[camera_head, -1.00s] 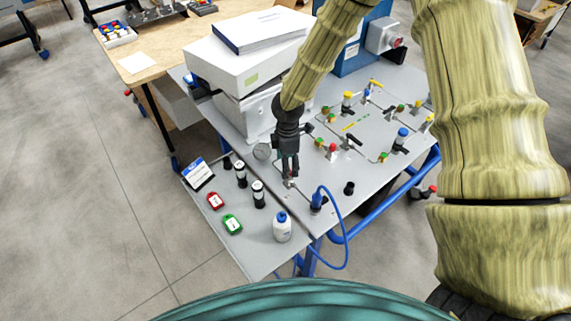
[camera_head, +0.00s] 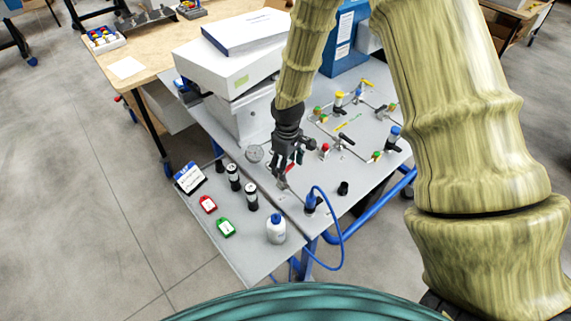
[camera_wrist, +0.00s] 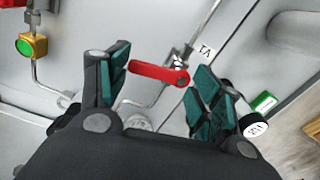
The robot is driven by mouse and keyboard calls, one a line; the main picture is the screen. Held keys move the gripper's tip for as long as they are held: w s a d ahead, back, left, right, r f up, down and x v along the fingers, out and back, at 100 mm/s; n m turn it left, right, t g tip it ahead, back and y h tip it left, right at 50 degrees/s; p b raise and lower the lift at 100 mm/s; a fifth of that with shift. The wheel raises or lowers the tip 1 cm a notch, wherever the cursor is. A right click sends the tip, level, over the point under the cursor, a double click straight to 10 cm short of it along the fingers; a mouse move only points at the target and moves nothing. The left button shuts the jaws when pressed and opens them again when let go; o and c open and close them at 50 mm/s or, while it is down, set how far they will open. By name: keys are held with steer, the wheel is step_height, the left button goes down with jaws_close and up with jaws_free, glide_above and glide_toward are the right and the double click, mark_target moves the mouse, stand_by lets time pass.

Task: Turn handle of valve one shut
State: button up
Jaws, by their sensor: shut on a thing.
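The red lever handle (camera_wrist: 158,73) of a small valve lies between my gripper's fingers in the wrist view. Its pivot end is by the right finger and its free end meets the left finger's pad. A white label (camera_wrist: 205,50) beside it seems to read V1 upside down. My gripper (camera_wrist: 163,72) is shut on the handle, with dark green pads on both sides. In the head view my gripper (camera_head: 286,172) is low over the near part of the grey panel (camera_head: 345,172), with a bit of red at its fingers. The valve body is partly hidden.
A blue hose (camera_head: 338,225) loops from a blue-topped fitting right of my gripper. White boxes (camera_head: 225,68) are behind. Other valves with coloured handles fill the panel's far side.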

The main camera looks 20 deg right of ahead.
mark_target(289, 170)
steer(key=shift+s+d+m, duration=0.1)
steer(key=shift+s+m, duration=0.1)
steer(key=shift+m, duration=0.9)
steer(key=o, duration=1)
steer(key=shift+r, duration=0.1)
step_height(289, 170, up, 12)
steer(key=shift+f, duration=0.1)
